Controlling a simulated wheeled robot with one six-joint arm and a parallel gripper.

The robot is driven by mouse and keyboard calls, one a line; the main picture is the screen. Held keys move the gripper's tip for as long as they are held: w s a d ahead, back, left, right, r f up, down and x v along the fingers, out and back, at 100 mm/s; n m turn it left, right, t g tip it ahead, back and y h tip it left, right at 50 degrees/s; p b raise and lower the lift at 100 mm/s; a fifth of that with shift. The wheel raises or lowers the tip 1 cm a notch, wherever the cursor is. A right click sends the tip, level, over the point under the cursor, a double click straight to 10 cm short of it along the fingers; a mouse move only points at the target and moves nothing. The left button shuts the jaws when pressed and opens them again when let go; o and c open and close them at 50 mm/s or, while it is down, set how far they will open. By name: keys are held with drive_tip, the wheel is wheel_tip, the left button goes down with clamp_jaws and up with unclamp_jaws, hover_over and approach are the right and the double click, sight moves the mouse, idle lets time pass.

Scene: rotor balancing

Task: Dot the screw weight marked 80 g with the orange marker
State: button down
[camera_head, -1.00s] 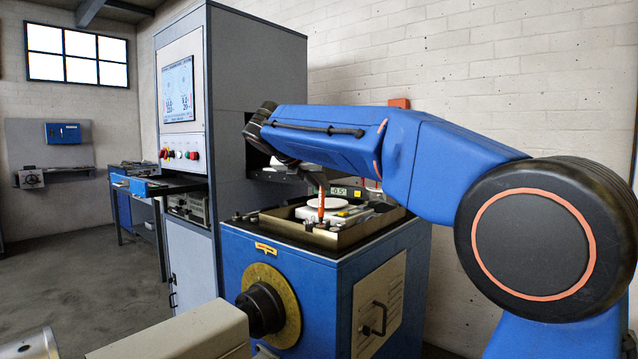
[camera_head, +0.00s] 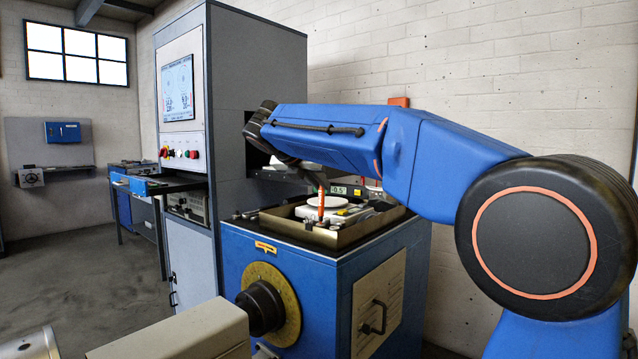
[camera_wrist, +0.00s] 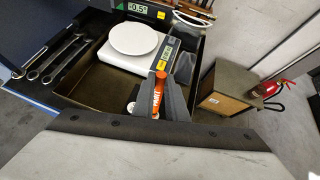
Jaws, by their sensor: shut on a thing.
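My gripper (camera_wrist: 162,98) is shut on the orange marker (camera_wrist: 158,88), which also shows in the head view (camera_head: 321,206). The marker is near upright, its lower end low over the front part of the tray on the blue cabinet. In the wrist view, the dark fingers hide part of the tray floor around the marker. A small pale round piece (camera_wrist: 130,107) shows just left of the marker. Small dark pieces (camera_head: 308,223) show near the marker's lower end in the head view. I cannot read an 80 g mark on any piece, nor tell whether the tip touches one.
A white scale with a round pan (camera_wrist: 133,38) sits in the tray behind the marker. Wrenches (camera_wrist: 57,58) lie at the tray's left. The tray's raised rim (camera_head: 305,236) surrounds the work area. A small display (camera_wrist: 138,8) stands behind. The grey machine cabinet (camera_head: 255,60) rises at the left.

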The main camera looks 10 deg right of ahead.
wheel_tip(320, 180, up, 7)
idle(1.1)
idle(0.5)
